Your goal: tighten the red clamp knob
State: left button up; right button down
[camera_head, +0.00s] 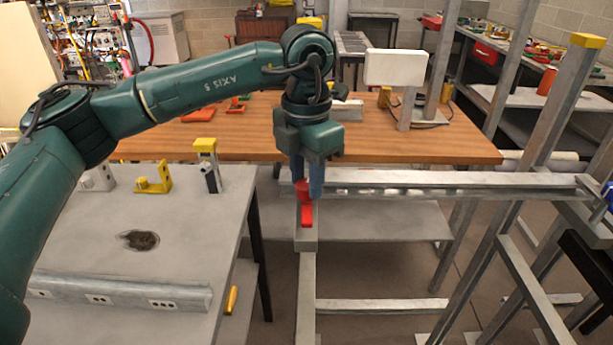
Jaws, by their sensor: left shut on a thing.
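The red clamp knob (302,187) is at the near left end of a grey metal frame, in the middle of the head view. A red clamp part (307,215) shows just below it on the upright of the frame. My left gripper (309,185) points straight down from above with its blue fingers at the knob. It is shut on the knob, and the fingers hide part of it. My right gripper is not in the view.
The metal frame (450,178) runs right from the clamp. A grey table (190,235) with yellow-capped clamps stands at the left. A wooden table (420,145) with a white box-like panel (396,68) stands behind.

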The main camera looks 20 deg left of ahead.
pick_arm(q)
jog(key=shift+f+m+b, duration=0.1)
jog(key=shift+m+b, duration=0.5)
jog(key=shift+m, duration=0.6)
jog(key=m+b, duration=0.1)
jog(key=m, duration=0.3)
jog(key=m+b, duration=0.1)
jog(key=m, duration=0.3)
jog(key=shift+m+b, duration=0.3)
jog(key=shift+m, duration=0.8)
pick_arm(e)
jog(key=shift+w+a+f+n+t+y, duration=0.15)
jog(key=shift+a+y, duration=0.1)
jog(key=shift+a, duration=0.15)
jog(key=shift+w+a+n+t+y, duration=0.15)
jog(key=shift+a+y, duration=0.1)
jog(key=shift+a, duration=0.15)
pick_arm(q)
jog(key=shift+m, duration=0.4)
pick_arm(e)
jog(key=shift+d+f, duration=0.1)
pick_arm(q)
jog(key=o, duration=1)
jog(key=shift+r, duration=0.2)
